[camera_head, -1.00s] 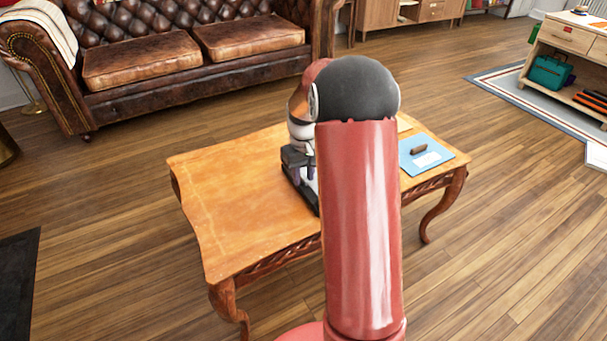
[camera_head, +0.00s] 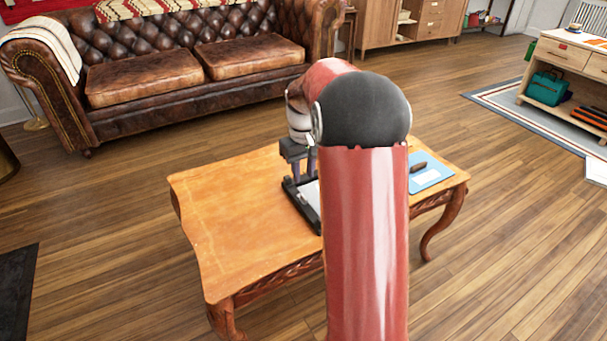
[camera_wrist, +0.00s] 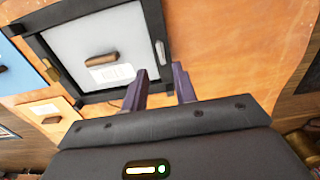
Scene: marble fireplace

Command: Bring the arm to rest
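My red arm stands up in front of the wooden table and bends over it. My gripper (camera_head: 302,178) points down above the table, beside a black-framed tray (camera_head: 308,212). In the wrist view the two purple-grey fingers of my gripper (camera_wrist: 162,84) are apart with nothing between them, so it is open and empty. The black-framed tray (camera_wrist: 87,98) has a pale inside. A brown piece (camera_wrist: 101,58) and a white label (camera_wrist: 112,76) lie in it. My arm hides part of the table and tray in the head view.
The wooden table (camera_head: 235,215) has bare top at its left. A blue sheet (camera_head: 432,178) with a small brown piece lies at its right. In the wrist view a tan card (camera_wrist: 48,114) lies beside the tray. A leather sofa (camera_head: 150,75) stands behind; open floor surrounds the table.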

